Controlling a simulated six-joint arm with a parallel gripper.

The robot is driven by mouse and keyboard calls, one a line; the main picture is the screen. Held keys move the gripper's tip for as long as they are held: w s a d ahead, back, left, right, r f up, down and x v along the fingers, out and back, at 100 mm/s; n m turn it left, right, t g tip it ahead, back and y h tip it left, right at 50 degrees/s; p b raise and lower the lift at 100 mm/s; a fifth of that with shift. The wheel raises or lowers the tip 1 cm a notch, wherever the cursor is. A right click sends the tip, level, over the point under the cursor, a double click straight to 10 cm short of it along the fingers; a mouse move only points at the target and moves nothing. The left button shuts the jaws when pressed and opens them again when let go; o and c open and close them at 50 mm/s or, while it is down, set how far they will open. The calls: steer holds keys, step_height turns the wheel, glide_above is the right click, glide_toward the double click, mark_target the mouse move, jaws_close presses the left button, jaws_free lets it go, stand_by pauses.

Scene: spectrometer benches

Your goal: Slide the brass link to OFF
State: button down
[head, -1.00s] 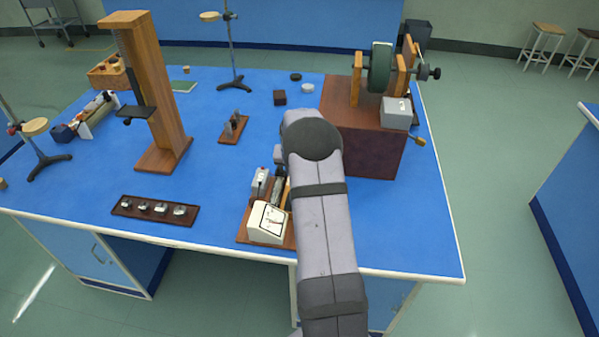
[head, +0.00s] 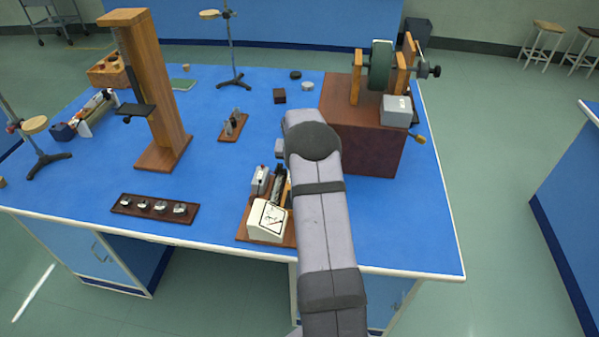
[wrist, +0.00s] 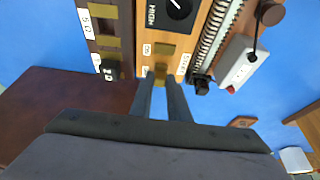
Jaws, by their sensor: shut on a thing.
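In the wrist view, the brass link (wrist: 161,70) is a small gold-coloured piece on a wooden panel. My gripper (wrist: 160,84) is shut on it, with the two dark fingers coming up from the bottom of the picture. The fingers hide part of the link. Small white labels (wrist: 147,50) stand beside and above the link, but their text is too small to read surely. In the head view, my arm and wrist hide most of the panel, and the link cannot be made out there.
A black plate marked HIGH with a knob (wrist: 180,8) is beyond the link. A coil (wrist: 214,32) and a white box (wrist: 240,65) lie to its right, brass strips (wrist: 106,42) to its left. A white meter (head: 268,220) stands near the bench's front edge; a large brown block (head: 365,145) is close right.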

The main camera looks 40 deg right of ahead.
steer(key=shift+w+d, duration=0.3)
steer(key=shift+w, duration=0.05)
steer(key=shift+w+d+r, duration=0.1)
steer(key=shift+d+r, duration=0.05)
steer(key=c, duration=1.7)
jaws_free()
steer(key=shift+w+d, duration=0.1)
steer(key=shift+b+v, duration=1.3)
steer(key=shift+v, duration=2.3)
